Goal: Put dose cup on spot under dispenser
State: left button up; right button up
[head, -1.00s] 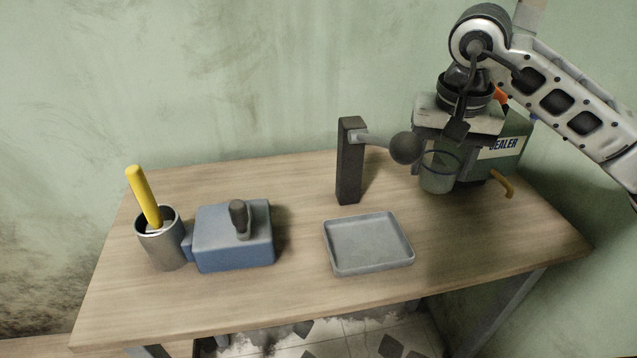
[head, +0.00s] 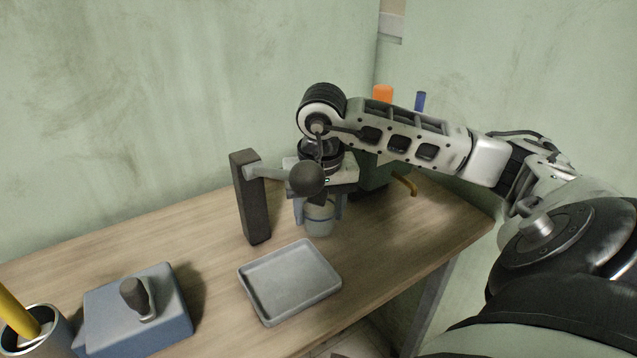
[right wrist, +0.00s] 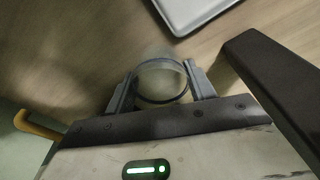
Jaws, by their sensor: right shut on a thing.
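The dose cup (head: 318,222), a clear round cup with a dark rim, is held upright above the table by my right gripper (head: 320,211). In the right wrist view the cup (right wrist: 160,82) sits between the two fingers of the gripper (right wrist: 161,88). A dark green container (head: 374,174), labelled as sealer in the earlier view, stands behind my right wrist and is mostly hidden. Its yellow spout (head: 408,185) shows at the right. Which fixture is the dispenser and where the spot lies, I cannot tell. My left gripper is out of view.
A dark post (head: 250,200) carries an arm with a dark ball (head: 306,179), which overlaps my gripper in the head view. A grey tray (head: 290,282) lies in front. A blue block (head: 105,312) with a knob and a metal pot (head: 45,345) are at the left.

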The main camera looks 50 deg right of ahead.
jog(key=shift+f, duration=0.55)
jog(key=shift+f, duration=0.25)
jog(key=o, duration=1)
jog(key=shift+r, duration=0.1)
jog(key=shift+o, duration=0.2)
jog(key=shift+r, duration=0.1)
